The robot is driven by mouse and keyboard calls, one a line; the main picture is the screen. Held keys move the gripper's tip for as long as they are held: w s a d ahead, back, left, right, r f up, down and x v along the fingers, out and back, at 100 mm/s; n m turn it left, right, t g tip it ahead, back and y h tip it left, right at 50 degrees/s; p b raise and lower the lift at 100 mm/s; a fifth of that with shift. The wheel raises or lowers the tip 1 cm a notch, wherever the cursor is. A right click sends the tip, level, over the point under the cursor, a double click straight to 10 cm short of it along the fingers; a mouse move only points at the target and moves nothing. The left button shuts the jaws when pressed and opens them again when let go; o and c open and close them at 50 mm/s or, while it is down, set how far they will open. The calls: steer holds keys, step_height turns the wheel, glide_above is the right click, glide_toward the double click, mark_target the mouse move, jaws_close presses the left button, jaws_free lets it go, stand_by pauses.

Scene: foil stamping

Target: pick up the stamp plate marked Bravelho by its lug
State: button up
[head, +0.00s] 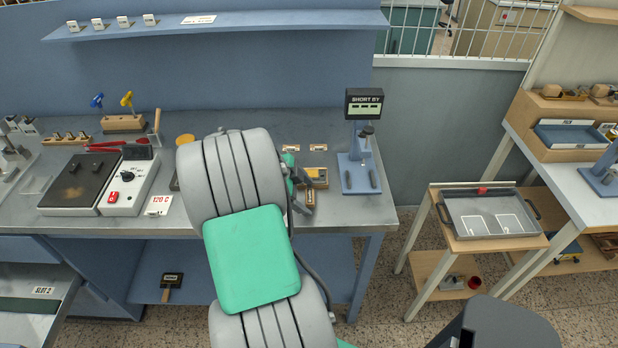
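No lettering reading Bravelho is legible, so I cannot tell which piece is that stamp plate. Small brass-and-dark pieces, one block (316,177) and a smaller one (309,197), lie on the grey bench just right of my arm. Two small labels (318,147) lie behind them, their writing too small to read. My arm covers the middle of the bench. Only green and dark parts of my gripper end (297,183) show past its right edge, close beside the brass pieces. The fingertips are hidden, and I cannot see whether they touch anything.
A blue stand with a "SHORT BY" display (363,104) stands right of the brass pieces. A hot plate (80,182) and its control box (130,188) sit at the left. A wooden side table with a grey tray (490,228) stands at the right, beyond a floor gap.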

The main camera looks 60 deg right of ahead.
jaws_close()
stand_by(0.8)
